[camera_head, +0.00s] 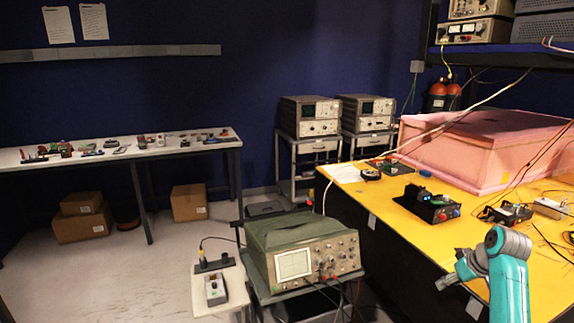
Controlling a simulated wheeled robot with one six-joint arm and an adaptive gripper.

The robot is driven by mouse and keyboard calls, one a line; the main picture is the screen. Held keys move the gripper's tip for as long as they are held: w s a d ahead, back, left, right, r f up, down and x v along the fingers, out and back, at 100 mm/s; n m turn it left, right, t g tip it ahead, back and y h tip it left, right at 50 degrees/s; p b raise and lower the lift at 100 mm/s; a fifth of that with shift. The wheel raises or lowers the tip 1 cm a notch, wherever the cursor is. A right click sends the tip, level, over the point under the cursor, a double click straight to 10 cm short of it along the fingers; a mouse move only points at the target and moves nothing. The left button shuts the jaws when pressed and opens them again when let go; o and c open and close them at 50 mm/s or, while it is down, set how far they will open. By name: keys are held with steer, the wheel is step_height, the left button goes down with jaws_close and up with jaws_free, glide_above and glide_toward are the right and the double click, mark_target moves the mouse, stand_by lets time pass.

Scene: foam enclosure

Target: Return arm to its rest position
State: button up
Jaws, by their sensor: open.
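My teal and grey arm rises at the lower right in the head view, bent in front of the yellow-topped bench (405,215). My gripper (445,282), small and dark grey, is at the arm's left end, near the bench's front edge. It is open, and I see nothing held in it. The finger detail is too small to make out. A pink foam enclosure (455,155) stands on the back of the bench, closed on the sides I see, apart from my gripper.
A black device (428,206) and small electronics with loose wires lie on the bench. A green oscilloscope (300,250) stands on a cart left of the bench. A white table (120,150) with small parts stands far left.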

steer(key=s+a+f+m+t, duration=0.1)
steer(key=s+a+f, duration=0.25)
steer(key=f, duration=0.35)
steer(key=s+a+f+h, duration=0.1)
steer(key=s+a+f, duration=0.25)
steer(key=f, duration=0.35)
steer(key=s+a+f+m+t, duration=0.1)
steer(key=s+a+f, duration=0.1)
steer(key=a+f, duration=0.35)
steer(key=s+a+f+t+h, duration=0.1)
steer(key=s+a+f, duration=0.3)
steer(key=s, duration=0.4)
steer(key=s+a+f+t, duration=0.1)
steer(key=s+a+f, duration=0.3)
steer(key=s, duration=0.5)
steer(key=s+a+r+m+t, duration=0.1)
steer(key=s+a+r, duration=0.1)
steer(key=s, duration=0.7)
steer(key=s+a+r+t, duration=0.2)
steer(key=s+a, duration=0.1)
steer(key=s, duration=0.6)
steer(key=s+a+r+t, duration=0.2)
steer(key=s+r, duration=1.3)
steer(key=r, duration=0.2)
steer(key=shift+s+a+r+t+y, duration=0.15)
steer(key=shift+a+t+y, duration=0.1)
steer(key=shift+t+y, duration=0.05)
